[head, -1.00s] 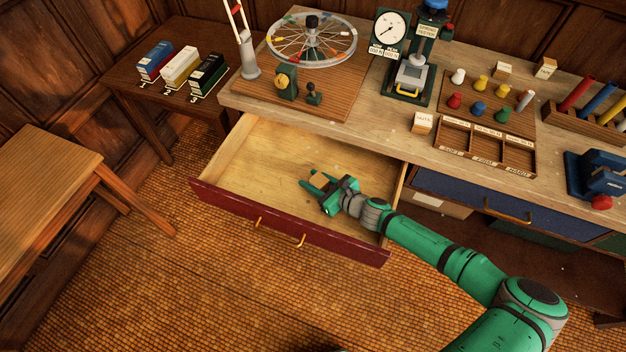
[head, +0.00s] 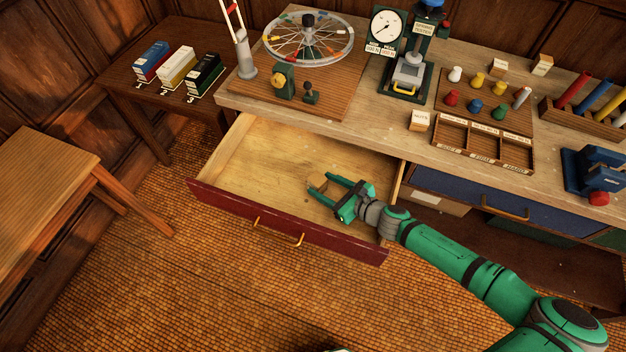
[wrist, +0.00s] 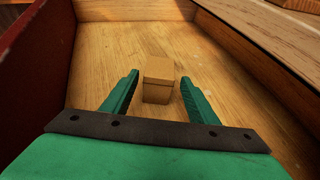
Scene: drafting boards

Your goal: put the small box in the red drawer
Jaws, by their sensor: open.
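The small box (head: 314,184), plain tan cardboard, rests on the floor of the open red drawer (head: 285,223). In the wrist view the box (wrist: 158,82) stands upright at the fingertips, with a gap on each side. My gripper (head: 321,182) is low inside the drawer, its two green fingers spread and apart from the box. The wrist view shows its fingers (wrist: 160,84) open and empty. The box's underside is hidden.
The drawer's side wall (wrist: 265,50) rises at the right in the wrist view. The workbench top (head: 390,130) overhangs behind. A closed blue drawer (head: 470,195) is to the right. Much of the drawer floor is bare.

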